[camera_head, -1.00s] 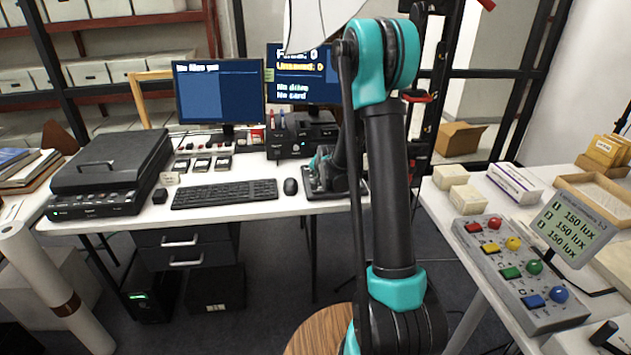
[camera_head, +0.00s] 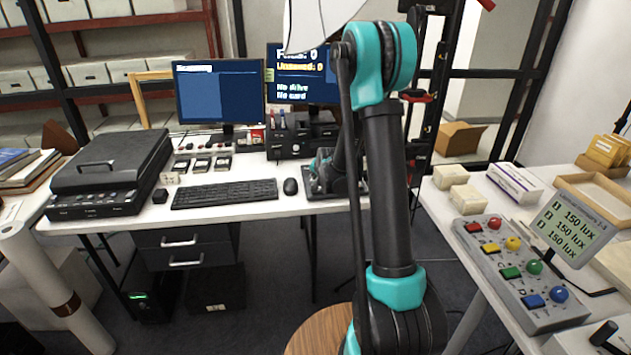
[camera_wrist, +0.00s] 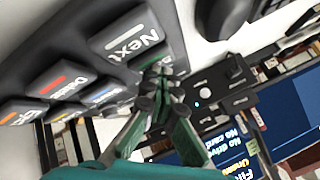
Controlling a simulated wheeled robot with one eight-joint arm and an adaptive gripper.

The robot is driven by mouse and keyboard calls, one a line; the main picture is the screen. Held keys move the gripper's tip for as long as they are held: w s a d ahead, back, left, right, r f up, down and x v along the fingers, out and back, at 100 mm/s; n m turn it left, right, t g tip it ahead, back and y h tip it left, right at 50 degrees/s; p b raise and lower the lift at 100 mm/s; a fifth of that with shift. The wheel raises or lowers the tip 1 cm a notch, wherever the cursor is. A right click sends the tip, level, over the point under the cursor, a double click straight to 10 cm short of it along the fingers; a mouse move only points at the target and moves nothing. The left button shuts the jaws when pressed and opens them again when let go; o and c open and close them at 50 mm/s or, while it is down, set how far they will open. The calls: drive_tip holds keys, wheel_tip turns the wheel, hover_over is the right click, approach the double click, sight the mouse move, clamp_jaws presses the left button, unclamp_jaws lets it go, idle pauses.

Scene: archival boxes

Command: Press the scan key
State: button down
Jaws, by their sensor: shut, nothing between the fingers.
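A dark keypad (camera_head: 340,193) lies at the right end of the desk, partly hidden by my arm. My gripper (camera_head: 320,165) is over it. Other dark keys with red, orange and blue stripes lie to the left; most labels are unclear. A bit of green shows by the fingertips. I cannot read a scan label or tell whether the tips touch a key. The left monitor (camera_head: 219,100) shows a heading that looks like "Scanning".
A black flatbed scanner (camera_head: 110,165) stands at the left of the desk. A keyboard (camera_head: 224,193) and mouse (camera_head: 290,186) lie left of the keypad. A black dock unit (camera_head: 290,143) is behind it. A grey button box (camera_head: 520,275) sits on the right table.

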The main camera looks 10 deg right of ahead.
idle(0.4)
drive_tip(key=shift+r, duration=0.85)
drive_tip(key=shift+r, duration=0.1)
drive_tip(key=shift+r, duration=2.4)
drive_tip(key=s+d+f+n+g, duration=0.1)
drive_tip(key=s+n, duration=0.1)
drive_tip(key=s, duration=1.1)
drive_tip(key=s+d+f+n+g, duration=0.1)
drive_tip(key=s+n+g, duration=0.1)
drive_tip(key=s, duration=1.2)
drive_tip(key=s+d+f+n+g+h, duration=0.1)
drive_tip(key=s+d+f+n+g, duration=0.1)
drive_tip(key=s, duration=1.2)
drive_tip(key=shift+n, duration=0.9)
drive_tip(key=shift+w+a, duration=0.1)
